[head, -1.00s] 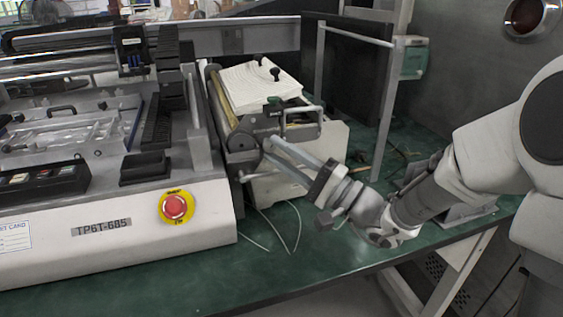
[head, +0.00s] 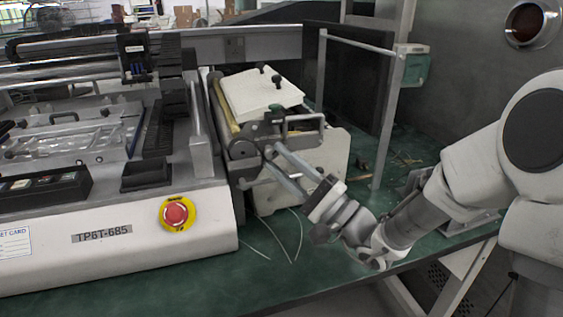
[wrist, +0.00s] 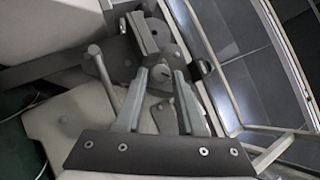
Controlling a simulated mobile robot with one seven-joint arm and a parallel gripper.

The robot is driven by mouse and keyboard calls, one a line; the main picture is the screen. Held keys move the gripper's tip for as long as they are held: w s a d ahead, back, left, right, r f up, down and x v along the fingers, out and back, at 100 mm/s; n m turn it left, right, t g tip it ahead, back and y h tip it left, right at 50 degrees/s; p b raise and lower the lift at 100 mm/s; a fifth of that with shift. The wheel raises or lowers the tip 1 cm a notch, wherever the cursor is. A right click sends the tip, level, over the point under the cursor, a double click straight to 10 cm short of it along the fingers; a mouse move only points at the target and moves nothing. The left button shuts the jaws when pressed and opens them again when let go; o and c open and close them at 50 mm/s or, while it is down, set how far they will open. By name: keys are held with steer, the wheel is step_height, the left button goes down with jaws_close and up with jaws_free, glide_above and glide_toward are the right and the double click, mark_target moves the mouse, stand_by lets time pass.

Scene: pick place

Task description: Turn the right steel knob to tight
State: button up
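The steel knob (wrist: 164,78) is a grey round fitting in the wrist view, at the end of the roller assembly. In the head view, a grey round fitting (head: 243,147) shows at the roller's right-hand end, just left of my fingertips. My gripper (head: 269,158) points left toward it, with its two long grey fingers apart. In the wrist view, my gripper (wrist: 160,72) has its fingertips on either side of the knob. I cannot tell whether they touch it. No mark for tight is readable.
The large printing machine (head: 120,240) with a red stop button (head: 177,214) fills the left. A white box (head: 330,155) stands behind the fingers. A grey metal frame (head: 386,120) rises at the right.

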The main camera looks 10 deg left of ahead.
steer(key=shift+o, duration=1.4)
steer(key=p+v, duration=0.1)
steer(key=v, duration=1.6)
steer(key=shift+d+p, duration=0.15)
steer(key=shift+p, duration=0.15)
steer(key=shift+s, duration=0.1)
